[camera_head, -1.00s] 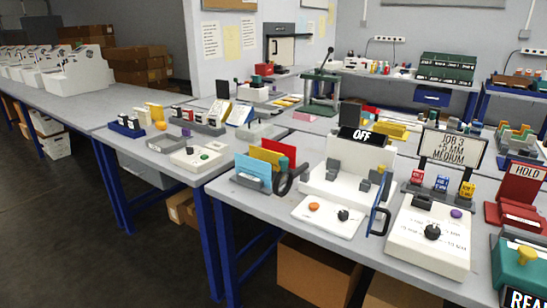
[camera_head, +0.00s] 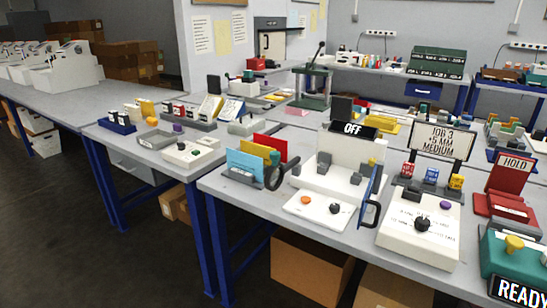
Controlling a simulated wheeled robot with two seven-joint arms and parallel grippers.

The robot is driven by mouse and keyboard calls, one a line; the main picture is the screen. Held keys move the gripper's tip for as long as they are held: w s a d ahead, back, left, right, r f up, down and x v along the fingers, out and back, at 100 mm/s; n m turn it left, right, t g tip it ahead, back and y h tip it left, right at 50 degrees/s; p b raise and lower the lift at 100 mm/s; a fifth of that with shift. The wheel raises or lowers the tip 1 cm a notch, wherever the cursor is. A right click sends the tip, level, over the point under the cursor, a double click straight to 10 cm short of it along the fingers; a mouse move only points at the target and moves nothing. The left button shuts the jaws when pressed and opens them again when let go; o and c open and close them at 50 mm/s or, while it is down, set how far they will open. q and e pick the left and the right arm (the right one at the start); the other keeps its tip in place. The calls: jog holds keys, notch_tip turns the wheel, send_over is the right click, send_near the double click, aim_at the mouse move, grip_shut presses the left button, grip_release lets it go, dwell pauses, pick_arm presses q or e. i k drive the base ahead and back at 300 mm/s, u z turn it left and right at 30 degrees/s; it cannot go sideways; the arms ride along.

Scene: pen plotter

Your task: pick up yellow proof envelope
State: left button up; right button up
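A yellow envelope (camera_head: 258,149) stands in a grey holder (camera_head: 243,178) on the near table, left of the white plotter. It sits between a light blue envelope (camera_head: 245,163) in front and a red envelope (camera_head: 272,147) behind, so only part of it shows. A dark ring-shaped handle (camera_head: 276,173) stands at the right of the holder. Neither of my grippers is in view.
The white plotter (camera_head: 330,179) with an OFF sign (camera_head: 352,128) stands right of the holder. A control box (camera_head: 415,236) and a green READY unit (camera_head: 513,264) are further right. The table's front-left corner (camera_head: 213,187) is bare. Cardboard boxes (camera_head: 310,268) lie beneath.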

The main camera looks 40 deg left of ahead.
aim_at(258, 149)
jog(key=z, duration=2.55)
jog(key=k, duration=1.75)
jog(key=u, duration=2.7)
jog(key=i, duration=0.1)
jog(key=z, duration=0.5)
